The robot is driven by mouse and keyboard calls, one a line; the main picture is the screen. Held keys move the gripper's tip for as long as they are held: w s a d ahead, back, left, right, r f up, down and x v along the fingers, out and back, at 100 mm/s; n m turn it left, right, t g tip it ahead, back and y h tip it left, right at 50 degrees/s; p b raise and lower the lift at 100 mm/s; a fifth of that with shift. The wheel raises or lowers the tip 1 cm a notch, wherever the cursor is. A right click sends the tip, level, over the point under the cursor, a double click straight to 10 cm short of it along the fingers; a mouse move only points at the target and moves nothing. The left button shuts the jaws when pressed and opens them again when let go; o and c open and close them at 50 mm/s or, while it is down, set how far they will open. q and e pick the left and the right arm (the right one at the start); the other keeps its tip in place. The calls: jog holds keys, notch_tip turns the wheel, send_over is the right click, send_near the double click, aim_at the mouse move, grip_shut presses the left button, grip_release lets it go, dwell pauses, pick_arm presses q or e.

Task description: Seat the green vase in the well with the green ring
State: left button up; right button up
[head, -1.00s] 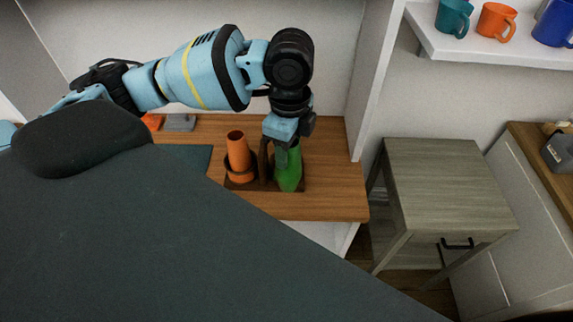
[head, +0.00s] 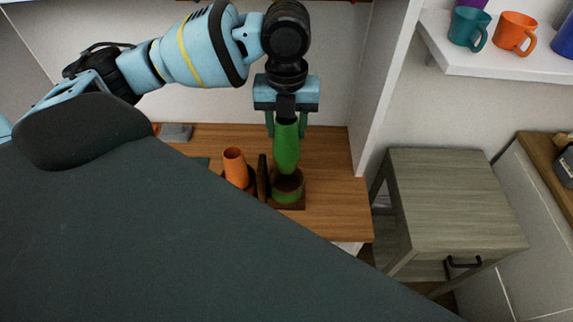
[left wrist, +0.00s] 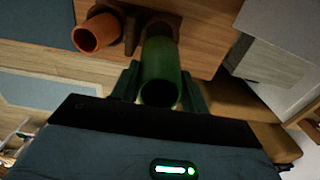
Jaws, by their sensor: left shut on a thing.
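The green vase (head: 286,150) is upright in my left gripper (head: 286,122), whose fingers are shut on its upper part. The vase also shows in the left wrist view (left wrist: 160,68), with its open mouth toward the camera. Below it is a dark brown well with a green ring (head: 287,197), on the wooden top. The vase's narrow lower end is over or just at the well's opening; I cannot tell whether it is inside. In the left wrist view the vase hides most of the well (left wrist: 163,20). My right gripper is not in view.
An orange vase (head: 235,166) stands in a neighbouring well to the left, with a dark upright piece (head: 262,177) between. A white panel (head: 381,80) rises right of the wooden top (head: 335,190). A grey side table (head: 455,195) and a shelf with mugs (head: 495,60) are further right.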

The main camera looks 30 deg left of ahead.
aim_at(287, 159)
pick_arm(q)
jog(key=shift+f, duration=5.05)
jog(key=o, duration=1.4)
jog(key=shift+o, duration=0.2)
notch_tip(287, 159, up, 12)
